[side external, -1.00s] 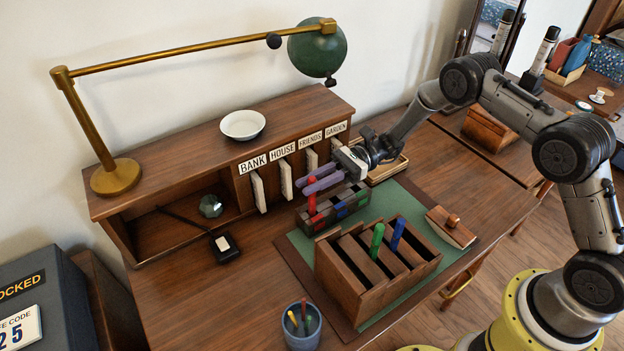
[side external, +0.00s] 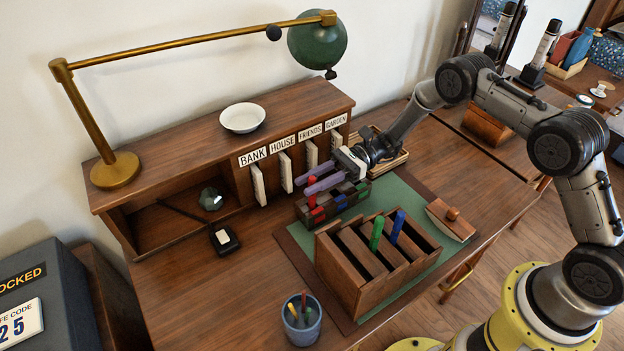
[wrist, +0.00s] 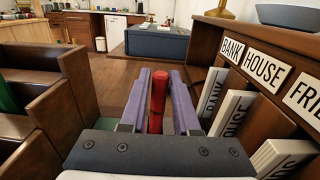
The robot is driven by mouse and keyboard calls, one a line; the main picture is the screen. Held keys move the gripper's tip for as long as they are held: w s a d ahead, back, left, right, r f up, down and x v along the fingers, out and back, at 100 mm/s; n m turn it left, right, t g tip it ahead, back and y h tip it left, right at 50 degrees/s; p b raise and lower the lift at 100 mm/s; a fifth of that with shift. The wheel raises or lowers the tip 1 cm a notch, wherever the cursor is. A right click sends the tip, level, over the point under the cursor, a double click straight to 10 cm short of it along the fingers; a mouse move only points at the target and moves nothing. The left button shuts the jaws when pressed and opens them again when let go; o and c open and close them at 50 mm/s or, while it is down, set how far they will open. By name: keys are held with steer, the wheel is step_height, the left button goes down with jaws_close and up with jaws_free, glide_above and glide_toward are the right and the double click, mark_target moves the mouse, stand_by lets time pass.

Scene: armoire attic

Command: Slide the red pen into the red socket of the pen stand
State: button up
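The red pen (side external: 312,198) stands upright at the left, red-marked end of the dark pen stand (side external: 331,212). Its lower end appears to be in the red socket, though the fingers partly hide it. My gripper (side external: 310,184) reaches in from the right with two purple fingers, one on each side of the pen. In the wrist view the red pen (wrist: 157,95) stands between the fingertips (wrist: 158,76), with narrow gaps beside it. The fingers are open around it.
The letter rack (side external: 283,143) is close behind. A pen cup (side external: 302,325) stands at the front.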

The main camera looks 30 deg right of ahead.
steer(key=o, duration=0.3)
steer(key=d, duration=1.4)
steer(key=shift+w, duration=0.1)
